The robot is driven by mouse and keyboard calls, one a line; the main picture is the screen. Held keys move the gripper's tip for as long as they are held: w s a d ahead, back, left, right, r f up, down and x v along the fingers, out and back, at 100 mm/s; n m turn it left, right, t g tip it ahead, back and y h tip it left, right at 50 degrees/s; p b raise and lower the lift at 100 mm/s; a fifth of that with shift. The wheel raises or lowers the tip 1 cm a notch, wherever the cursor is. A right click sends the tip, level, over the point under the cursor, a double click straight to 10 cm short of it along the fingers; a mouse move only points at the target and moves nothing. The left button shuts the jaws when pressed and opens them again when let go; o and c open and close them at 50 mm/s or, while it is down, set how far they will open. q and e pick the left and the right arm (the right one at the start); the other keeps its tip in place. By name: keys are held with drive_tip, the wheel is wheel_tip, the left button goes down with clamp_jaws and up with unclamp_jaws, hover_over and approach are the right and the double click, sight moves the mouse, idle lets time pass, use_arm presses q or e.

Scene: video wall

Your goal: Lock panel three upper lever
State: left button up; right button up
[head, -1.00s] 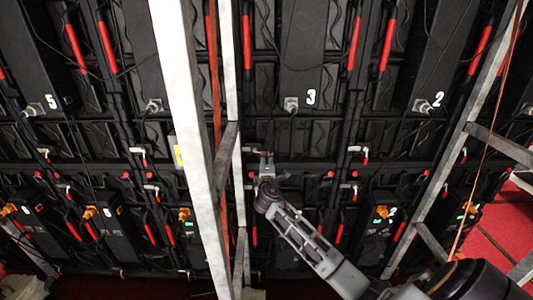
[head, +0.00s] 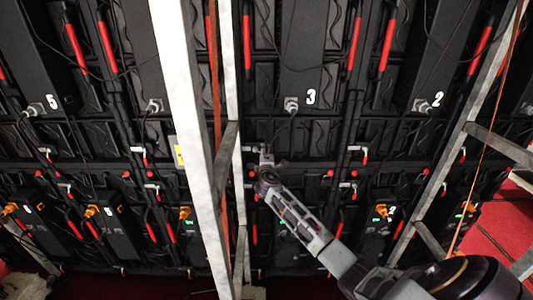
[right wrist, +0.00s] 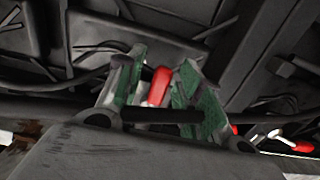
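Panel three shows in the head view as a black cabinet back with a white 3 (head: 310,97). My right gripper (head: 266,157) is below and left of that number, at the dark seam under the panel. In the right wrist view its two green-padded fingers (right wrist: 160,85) stand apart, with a red lever handle (right wrist: 157,86) in the gap between them. The handle is close to the right-hand finger; I cannot tell whether they touch. The lever's base is hidden behind the gripper. My left gripper is in neither view.
A pale metal upright (head: 190,150) crosses the head view left of my gripper. A second slanted frame (head: 455,140) stands at right. Another red lever with a white mount (right wrist: 290,142) lies right of the gripper. Black cables hang across the panels.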

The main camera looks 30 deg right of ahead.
clamp_jaws()
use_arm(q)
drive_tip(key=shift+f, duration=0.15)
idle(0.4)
